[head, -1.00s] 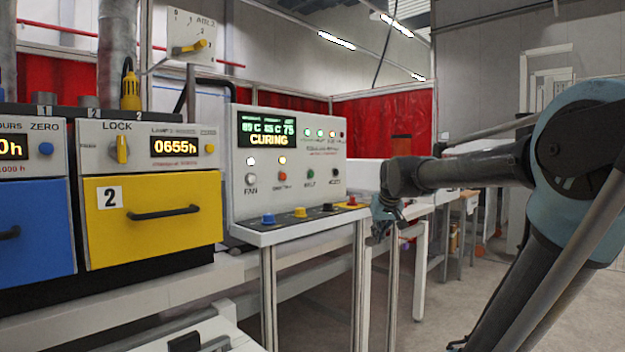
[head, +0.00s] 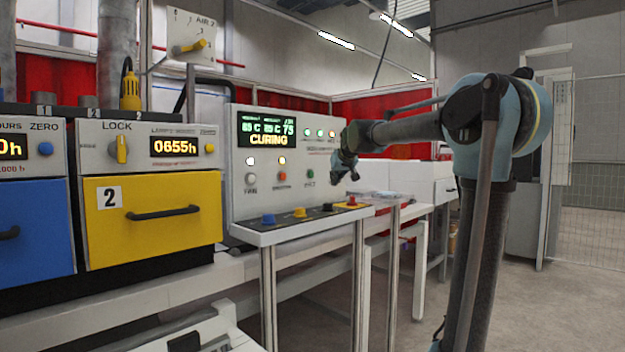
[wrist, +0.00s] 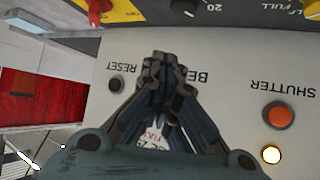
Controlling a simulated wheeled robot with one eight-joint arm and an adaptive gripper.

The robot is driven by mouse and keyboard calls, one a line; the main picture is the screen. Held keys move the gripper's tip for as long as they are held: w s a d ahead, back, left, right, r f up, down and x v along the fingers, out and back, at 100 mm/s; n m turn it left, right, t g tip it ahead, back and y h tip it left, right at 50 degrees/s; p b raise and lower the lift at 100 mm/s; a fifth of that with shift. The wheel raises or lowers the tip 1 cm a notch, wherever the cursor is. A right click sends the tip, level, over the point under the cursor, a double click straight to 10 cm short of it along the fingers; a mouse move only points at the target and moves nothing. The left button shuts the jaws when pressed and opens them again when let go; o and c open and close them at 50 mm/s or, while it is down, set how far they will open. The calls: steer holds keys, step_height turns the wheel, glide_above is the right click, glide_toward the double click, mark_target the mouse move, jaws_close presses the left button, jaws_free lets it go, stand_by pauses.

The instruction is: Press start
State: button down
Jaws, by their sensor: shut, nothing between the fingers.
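The grey control panel (head: 238,212) reads CURING. No start label is legible in either view. Its front has a grey FAN button (head: 251,179), an orange button (head: 282,176) and a green button (head: 311,174). In the wrist view, upside down, the orange SHUTTER button (wrist: 278,115) and black RESET button (wrist: 116,84) show. My gripper (head: 347,174) is shut and empty, in front of the panel's right part. In the wrist view my gripper (wrist: 160,65) hides part of the BELT label; the green button is not visible there. I cannot tell whether it touches the panel.
The panel's ledge carries a blue knob (head: 268,219), a yellow knob (head: 300,212), a black knob (head: 327,207) and a red mushroom button (head: 351,201) on yellow. A yellow drawer (head: 150,228) is at left. Open floor (head: 570,300) lies at right.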

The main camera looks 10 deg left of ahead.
mark_target(311, 174)
steer(key=shift+a, duration=0.1)
steer(key=w+a, duration=0.5)
steer(key=a, duration=0.1)
steer(key=shift+w+a, duration=0.15)
steer(key=shift+a, duration=0.25)
steer(key=shift+a, duration=0.1)
stand_by(1.5)
steer(key=shift+w+a, duration=0.2)
